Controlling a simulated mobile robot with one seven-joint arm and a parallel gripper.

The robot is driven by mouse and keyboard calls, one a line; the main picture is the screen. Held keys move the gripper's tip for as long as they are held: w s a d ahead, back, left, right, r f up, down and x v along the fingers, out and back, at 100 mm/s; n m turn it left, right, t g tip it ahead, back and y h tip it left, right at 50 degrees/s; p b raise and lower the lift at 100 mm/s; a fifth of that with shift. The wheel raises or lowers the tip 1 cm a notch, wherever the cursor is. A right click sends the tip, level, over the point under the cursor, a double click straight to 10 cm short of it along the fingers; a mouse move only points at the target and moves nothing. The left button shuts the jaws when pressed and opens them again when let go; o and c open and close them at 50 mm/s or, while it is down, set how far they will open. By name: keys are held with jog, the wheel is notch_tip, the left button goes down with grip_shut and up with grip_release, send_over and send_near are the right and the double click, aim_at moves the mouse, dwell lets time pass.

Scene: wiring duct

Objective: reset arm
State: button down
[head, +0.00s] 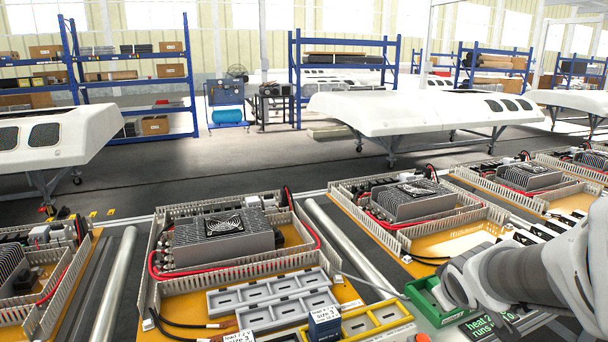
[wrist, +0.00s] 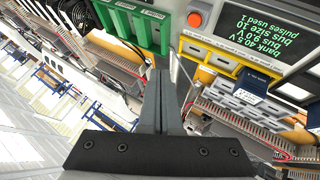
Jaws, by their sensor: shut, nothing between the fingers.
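My gripper (wrist: 165,90) is in the wrist view, its two fingers together with nothing between them. In the head view my arm comes in from the right edge, and its end is over the bench near a green tray (head: 434,300). The fingertips are hard to make out there. In the wrist view the green tray (wrist: 135,22) is beyond the fingers, to the upper left. I cannot tell how far apart they are.
An open duct-walled panel (head: 160,272) holds a finned grey unit (head: 222,238) with red cables. Grey trays (head: 270,297), a yellow tray (head: 372,320) and a dark blue block (head: 324,323) are at the front. A dark display (wrist: 278,88) shows green text. More panels line the bench.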

jog(key=s+a+r+m+g+y, duration=0.1)
jog(key=s+a+r+m, duration=0.1)
jog(key=s+a, duration=0.4)
jog(key=s+a+r+m+g+y, duration=0.1)
jog(key=s+a+r+m+y, duration=0.1)
jog(key=s+a, duration=0.4)
jog(key=s+r, duration=0.1)
jog(key=s, duration=0.4)
jog(key=shift+s+a+g, duration=0.3)
jog(key=shift+s+a, duration=0.05)
jog(key=shift+a, duration=0.05)
dwell(1.6)
